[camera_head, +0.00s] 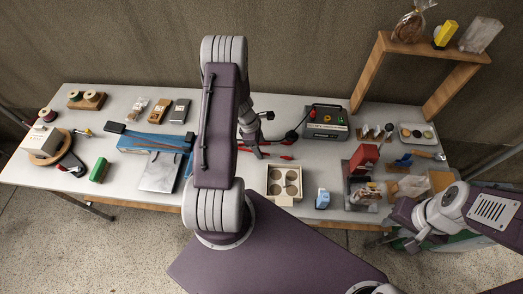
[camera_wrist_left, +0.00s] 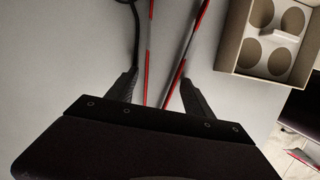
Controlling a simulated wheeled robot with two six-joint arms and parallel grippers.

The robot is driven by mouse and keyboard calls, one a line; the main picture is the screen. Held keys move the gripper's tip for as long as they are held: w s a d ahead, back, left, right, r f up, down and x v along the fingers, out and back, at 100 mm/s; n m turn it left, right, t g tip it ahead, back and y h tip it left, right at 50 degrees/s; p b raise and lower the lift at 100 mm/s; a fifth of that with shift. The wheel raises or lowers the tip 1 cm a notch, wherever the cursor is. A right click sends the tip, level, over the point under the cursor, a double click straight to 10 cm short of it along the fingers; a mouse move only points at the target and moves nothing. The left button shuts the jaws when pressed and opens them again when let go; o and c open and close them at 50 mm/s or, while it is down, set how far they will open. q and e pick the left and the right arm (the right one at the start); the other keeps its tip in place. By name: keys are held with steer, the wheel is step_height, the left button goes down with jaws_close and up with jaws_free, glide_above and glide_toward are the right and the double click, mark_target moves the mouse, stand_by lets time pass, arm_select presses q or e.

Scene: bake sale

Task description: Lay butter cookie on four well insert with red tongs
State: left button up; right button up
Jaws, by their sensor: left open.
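In the left wrist view the two long arms of the red tongs (camera_wrist_left: 176,80) run between the open fingers of my left gripper (camera_wrist_left: 160,78). I cannot tell if the fingers touch them. My left gripper also shows in the head view (camera_head: 256,148), partly behind my arm. The four well insert (camera_wrist_left: 232,44) has round wells that look empty. Small round items (camera_head: 418,132) sit on a tray at the right; I cannot tell which is the butter cookie. My right gripper (camera_head: 413,243) is off the table's front right.
A dark appliance (camera_head: 326,121) with a cable stands behind the insert. A blue and white item (camera_head: 322,198) and a red box (camera_head: 363,160) stand right of it. A wooden shelf (camera_head: 430,51) rises at the back right. Blue and grey folders (camera_head: 158,171) lie at the left.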

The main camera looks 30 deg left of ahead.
arm_select(q)
steer(key=c, duration=0.7)
steer(key=shift+w+d+p+v, duration=0.1)
steer(key=shift+d+p+v, duration=0.05)
steer(key=shift+p+v, duration=0.7)
steer(key=shift+w+d+p+v, duration=0.1)
steer(key=shift+d+p+v, duration=0.1)
steer(key=shift+p+v, duration=0.6)
steer(key=shift+w+d+p+v, duration=0.1)
steer(key=shift+d+p+v, duration=0.05)
steer(key=shift+p+v, duration=0.65)
steer(key=shift+r, duration=0.1)
jaws_close()
steer(key=d+p+v, duration=0.1)
steer(key=p+v, duration=0.5)
steer(key=v, duration=0.1)
steer(key=shift+w+d+r, duration=0.15)
steer(key=shift+w+d, duration=0.1)
steer(key=shift+w, duration=0.1)
